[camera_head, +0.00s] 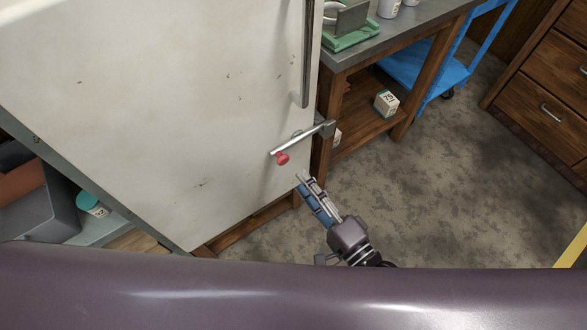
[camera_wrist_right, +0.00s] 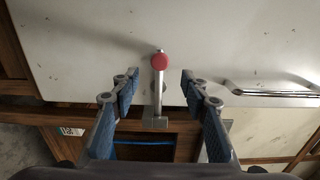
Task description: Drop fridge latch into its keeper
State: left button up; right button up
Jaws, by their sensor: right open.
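The fridge latch is a slim metal bar (camera_head: 296,140) with a red knob (camera_head: 282,158) at one end, on the white fridge door (camera_head: 150,90). In the right wrist view the latch bar (camera_wrist_right: 158,98) runs from the red knob (camera_wrist_right: 160,62) to a grey block (camera_wrist_right: 156,122) at the door edge, which looks like the keeper (camera_head: 327,129). I cannot tell whether the bar is seated in it. My right gripper (camera_head: 303,180) is open and empty, just short of the knob. In the right wrist view its fingers (camera_wrist_right: 160,78) appear on either side of the bar, apart from it. My left gripper is out of view.
A long door handle (camera_head: 307,55) is beside the latch. A blue cart (camera_head: 450,70) is behind.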

jog(key=shift+v, duration=1.5)
jog(key=shift+a, duration=0.1)
